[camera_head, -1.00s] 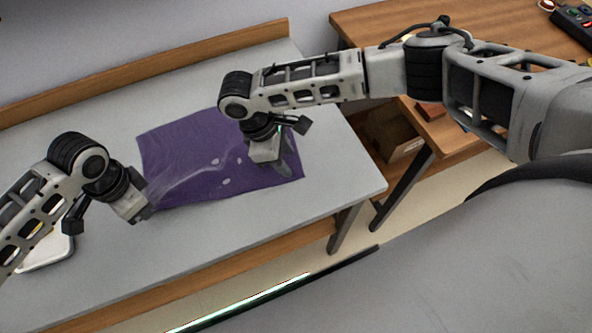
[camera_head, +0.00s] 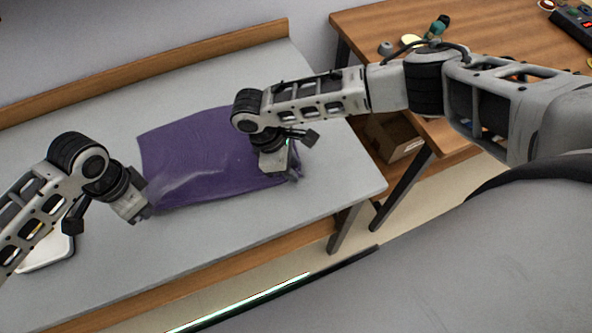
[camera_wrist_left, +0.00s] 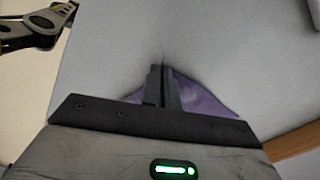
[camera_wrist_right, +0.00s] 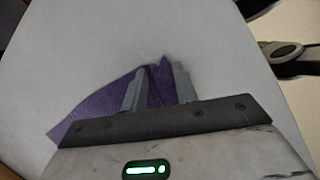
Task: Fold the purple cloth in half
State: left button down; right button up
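The purple cloth (camera_head: 195,150) lies on the grey table, with a raised, blurred ridge running toward its near left corner. My left gripper (camera_head: 143,214) is at that corner. In the left wrist view its fingers (camera_wrist_left: 162,87) are close together with purple cloth around them, and they appear shut on it. My right gripper (camera_head: 275,172) is low over the cloth's right end and hides part of it. In the right wrist view its fingers (camera_wrist_right: 157,85) stand apart, with cloth (camera_wrist_right: 100,107) between and beside them. The cloth looks bunched beside this gripper.
The grey table (camera_head: 90,255) is mostly bare around the cloth, with a wooden ledge (camera_head: 150,70) along its back. A white object (camera_head: 48,252) lies at the left, partly behind my left arm. A wooden desk (camera_head: 375,25) with small items stands at the right.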

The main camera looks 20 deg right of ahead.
grip_shut()
jog(key=shift+r, duration=2.5)
